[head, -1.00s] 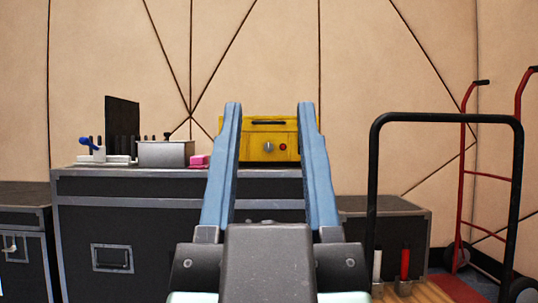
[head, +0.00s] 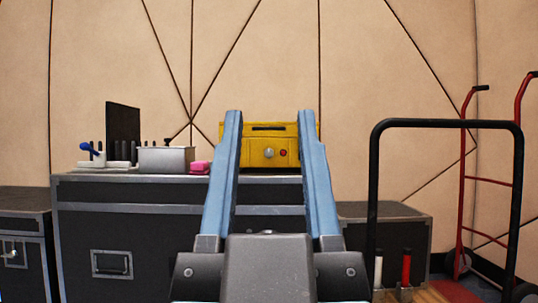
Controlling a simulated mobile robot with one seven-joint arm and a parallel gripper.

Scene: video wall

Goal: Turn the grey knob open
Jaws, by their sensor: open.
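The grey knob (head: 269,153) is small and round, on the front of a yellow box (head: 262,132). The box stands on a black flight case (head: 130,225) against the wall. My gripper (head: 269,113) is open and empty, with its two long blue fingers pointing forward. In the picture the knob shows between the fingers, and they cover parts of the box's sides. I cannot tell the knob's exact turn.
Left of the box on the case are a pink block (head: 200,168), a metal container (head: 166,160) and a white tray (head: 105,165) with a blue-handled item (head: 88,147). A black cart handle (head: 445,124) and red hand truck (head: 463,190) stand at right.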

